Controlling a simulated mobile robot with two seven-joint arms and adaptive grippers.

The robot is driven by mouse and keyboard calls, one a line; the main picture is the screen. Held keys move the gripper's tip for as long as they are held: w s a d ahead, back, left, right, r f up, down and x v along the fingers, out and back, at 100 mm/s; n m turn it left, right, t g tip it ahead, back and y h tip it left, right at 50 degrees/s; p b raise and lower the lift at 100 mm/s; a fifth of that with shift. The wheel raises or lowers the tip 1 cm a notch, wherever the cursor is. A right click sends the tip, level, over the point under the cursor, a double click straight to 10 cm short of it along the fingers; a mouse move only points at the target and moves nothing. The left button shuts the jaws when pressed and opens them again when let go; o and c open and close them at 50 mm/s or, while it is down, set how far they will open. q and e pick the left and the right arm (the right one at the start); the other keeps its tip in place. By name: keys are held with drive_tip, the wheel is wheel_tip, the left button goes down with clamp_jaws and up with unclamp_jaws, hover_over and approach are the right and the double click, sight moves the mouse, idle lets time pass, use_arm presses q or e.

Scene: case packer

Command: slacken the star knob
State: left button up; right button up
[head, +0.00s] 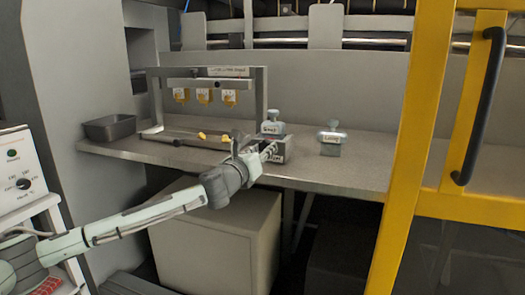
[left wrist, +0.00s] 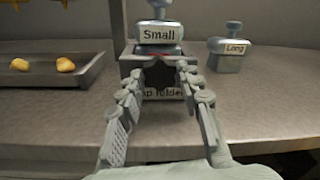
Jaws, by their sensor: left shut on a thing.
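The star knob (left wrist: 160,76) is a dark lobed knob on the front of a grey box labelled as a flap folder (left wrist: 131,66). In the head view the box (head: 287,150) stands at the front edge of the bench and my gripper hides the knob. My left gripper (head: 266,151) is at the box front, its fingers pointing at it. In the left wrist view its two fingers lie on either side of the knob, shut on it. A block marked Small (left wrist: 159,33) sits in the box top. My right gripper is not in view.
A block marked Long (head: 332,139) stands on the bench (head: 360,172) to the right. A shallow tray with yellow pieces (left wrist: 65,65) and a grey bin (head: 109,127) are to the left. A frame with hanging yellow pieces stands behind. A yellow door frame (head: 412,130) rises at right.

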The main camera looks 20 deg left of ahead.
use_arm(q)
drive_tip(key=n, duration=0.3)
drive_tip(key=shift+d+f+n, duration=0.1)
drive_tip(key=shift+n, duration=0.3)
drive_tip(key=n, duration=0.3)
drive_tip(key=shift+n, duration=0.4)
drive_tip(key=n, duration=0.3)
drive_tip(key=shift+n+t, duration=0.3)
drive_tip(key=shift+n, duration=0.1)
drive_tip(key=n, duration=0.3)
drive_tip(key=shift+d+n+y, duration=0.15)
drive_tip(key=shift+n+y, duration=0.15)
drive_tip(key=shift+n, duration=0.1)
drive_tip(key=n, duration=0.3)
drive_tip(key=shift+n, duration=0.4)
drive_tip(key=n, duration=0.3)
drive_tip(key=shift+n+y, duration=0.3)
drive_tip(key=shift+n, duration=0.1)
drive_tip(key=n, duration=0.3)
drive_tip(key=shift+r+n, duration=0.2)
drive_tip(key=shift+n, duration=0.2)
drive_tip(key=shift+n+y, duration=0.4)
drive_tip(key=shift+n, duration=1.3)
drive_tip(key=shift+r, duration=0.1)
